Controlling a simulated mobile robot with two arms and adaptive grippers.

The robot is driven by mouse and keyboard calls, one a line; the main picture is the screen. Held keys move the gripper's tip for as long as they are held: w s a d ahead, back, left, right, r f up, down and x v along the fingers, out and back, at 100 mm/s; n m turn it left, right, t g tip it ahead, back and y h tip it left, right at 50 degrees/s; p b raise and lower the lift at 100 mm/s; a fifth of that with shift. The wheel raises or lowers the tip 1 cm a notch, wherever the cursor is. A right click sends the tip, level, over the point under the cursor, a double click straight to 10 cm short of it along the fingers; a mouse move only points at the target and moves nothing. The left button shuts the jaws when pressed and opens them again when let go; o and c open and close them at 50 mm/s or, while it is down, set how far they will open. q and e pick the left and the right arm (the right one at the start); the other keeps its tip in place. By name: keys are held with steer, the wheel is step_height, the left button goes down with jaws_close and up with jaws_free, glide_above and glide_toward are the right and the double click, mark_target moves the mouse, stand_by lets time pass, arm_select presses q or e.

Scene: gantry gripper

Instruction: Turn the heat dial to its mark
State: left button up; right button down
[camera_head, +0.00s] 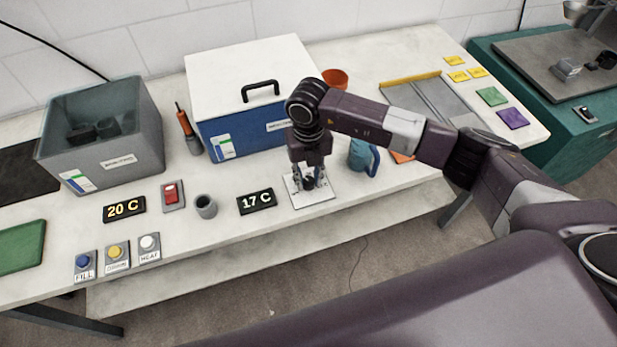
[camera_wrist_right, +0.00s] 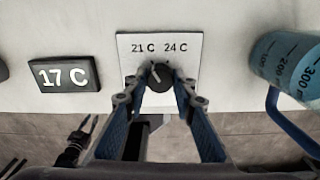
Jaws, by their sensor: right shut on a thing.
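The heat dial is a small black knob (camera_wrist_right: 160,77) on a white plate (camera_wrist_right: 186,52) printed with 21 C and 24 C. In the right wrist view a pale pointer line on the knob leans up and slightly left, on the 21 C side. My right gripper (camera_head: 308,183) points down over the plate (camera_head: 322,195) in the head view. Its two blue fingers (camera_wrist_right: 160,88) are shut on the knob, one on each side. In the head view the fingers mostly hide the knob.
A 17 C display (camera_head: 257,201) stands left of the plate, and a 20 C display (camera_head: 124,208) farther left. A blue measuring jug (camera_head: 361,157) stands close on the right. A blue box with a white lid (camera_head: 238,134) is behind. Buttons (camera_head: 117,254) line the front left.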

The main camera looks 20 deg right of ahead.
mark_target(308, 181)
stand_by(0.3)
steer(key=c, duration=1.6)
jaws_free()
step_height(308, 181, up, 12)
